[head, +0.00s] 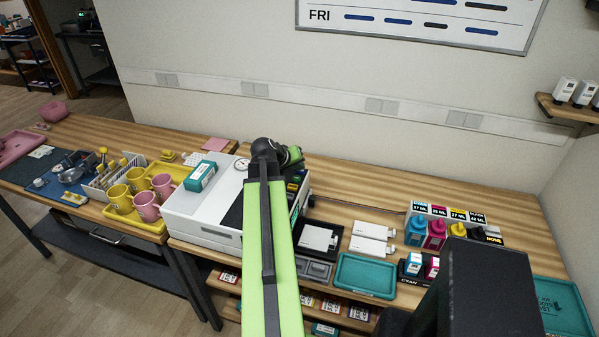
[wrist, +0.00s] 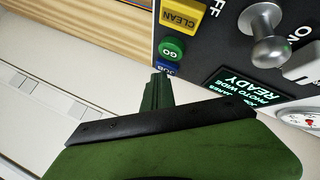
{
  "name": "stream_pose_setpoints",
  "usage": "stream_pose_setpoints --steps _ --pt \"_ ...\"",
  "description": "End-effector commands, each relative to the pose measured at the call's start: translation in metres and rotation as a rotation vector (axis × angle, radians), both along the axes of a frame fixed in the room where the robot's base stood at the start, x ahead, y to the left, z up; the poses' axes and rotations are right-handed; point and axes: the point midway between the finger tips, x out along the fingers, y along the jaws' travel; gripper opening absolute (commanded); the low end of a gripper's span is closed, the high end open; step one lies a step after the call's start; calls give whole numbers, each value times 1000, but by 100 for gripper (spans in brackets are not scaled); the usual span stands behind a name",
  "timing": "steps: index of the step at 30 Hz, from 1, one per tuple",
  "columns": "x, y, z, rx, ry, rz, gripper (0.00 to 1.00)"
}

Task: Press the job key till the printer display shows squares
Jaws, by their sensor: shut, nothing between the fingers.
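The printer (head: 190,215) is a white and black box on the bench in the head view. My arm crosses in front of its control panel there. In the wrist view the panel shows upside down. The blue job key (wrist: 168,68) is at the panel's edge, below the green GO key (wrist: 171,51). My gripper (wrist: 158,82) is shut and empty, its tip right at the job key and partly covering it; I cannot tell whether they touch. The display (wrist: 247,91) is lit with green text reading READY and PHOTO WIDE, with a smaller job line.
In the head view, a yellow tray (head: 120,213) with mugs stands left, and ink bottles (head: 436,234) and a teal tray (head: 366,276) stand right.

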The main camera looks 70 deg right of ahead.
Motion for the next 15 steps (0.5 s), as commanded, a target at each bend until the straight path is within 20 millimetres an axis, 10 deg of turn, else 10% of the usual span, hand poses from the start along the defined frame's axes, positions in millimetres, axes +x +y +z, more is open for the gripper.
stream_pose_setpoints --steps 15 --pt "0 0 15 0 0 0 0"
